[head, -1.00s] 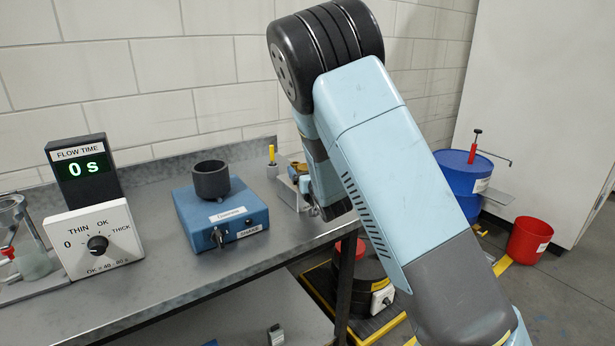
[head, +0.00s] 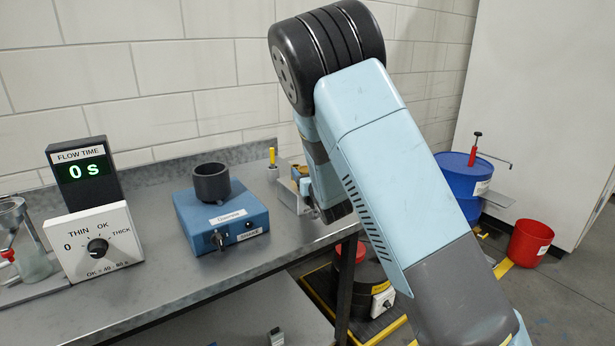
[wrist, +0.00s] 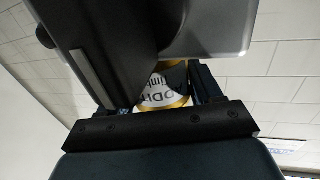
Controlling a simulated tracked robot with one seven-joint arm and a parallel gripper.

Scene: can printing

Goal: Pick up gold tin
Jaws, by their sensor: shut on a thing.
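In the wrist view, a tin (wrist: 158,95) with a white band, dark lettering and gold edges sits between the two fingers of my gripper (wrist: 163,85). My gripper is shut on it. A dark, blurred part with a grey metal plate covers the tin's upper end. In the head view my arm hides most of my gripper and the tin, near the right end of the bench.
The grey bench (head: 140,290) carries a blue box with a dark cup (head: 212,182), a flow-time display (head: 85,170) and a dial panel (head: 97,240). A blue drum (head: 460,180) and red bucket (head: 528,240) stand on the floor at right.

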